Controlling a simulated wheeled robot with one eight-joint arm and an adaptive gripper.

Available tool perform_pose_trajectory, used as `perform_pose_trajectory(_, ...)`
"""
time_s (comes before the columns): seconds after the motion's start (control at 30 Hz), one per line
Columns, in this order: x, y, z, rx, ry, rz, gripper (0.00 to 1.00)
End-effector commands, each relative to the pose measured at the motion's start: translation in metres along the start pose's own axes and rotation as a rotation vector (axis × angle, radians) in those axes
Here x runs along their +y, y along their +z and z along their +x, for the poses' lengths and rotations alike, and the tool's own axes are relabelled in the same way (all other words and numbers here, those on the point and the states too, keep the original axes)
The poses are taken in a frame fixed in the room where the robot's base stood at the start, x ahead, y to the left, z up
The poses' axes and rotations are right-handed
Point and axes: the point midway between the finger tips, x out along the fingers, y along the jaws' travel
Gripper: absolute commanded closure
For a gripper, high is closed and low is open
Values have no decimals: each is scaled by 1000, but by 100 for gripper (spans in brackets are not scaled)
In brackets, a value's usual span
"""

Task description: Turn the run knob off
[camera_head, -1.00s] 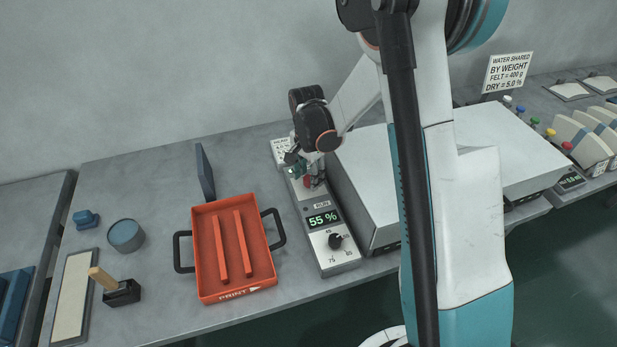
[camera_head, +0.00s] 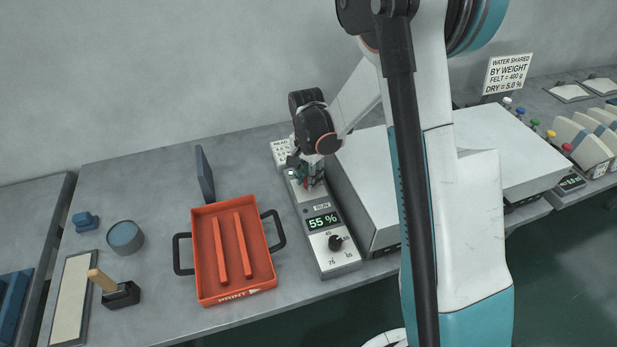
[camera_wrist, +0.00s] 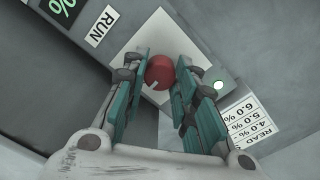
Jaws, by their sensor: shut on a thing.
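The run knob is a round red knob (camera_wrist: 160,70) with a white mark on its edge, on a light plate of the grey control box (camera_head: 341,262). A label RUN (camera_wrist: 102,26) is beside that plate. My gripper (camera_wrist: 162,62) has its teal fingers on either side of the knob, shut on it. In the head view my gripper (camera_head: 309,178) is low over the far end of the box and hides most of the knob.
The box's display (camera_head: 322,221) reads 55 %, with a black dial (camera_head: 336,242) nearer me. A large pale machine housing (camera_head: 375,180) stands close on the right. An orange tray (camera_head: 205,284) with two bars lies on the left. A READ card (camera_wrist: 248,122) is near the plate.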

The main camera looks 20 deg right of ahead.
Motion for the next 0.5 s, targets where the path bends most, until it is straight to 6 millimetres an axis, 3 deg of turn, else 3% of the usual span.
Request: perform_pose_trajectory(0.5,0,0,1,10,0,-433,97)
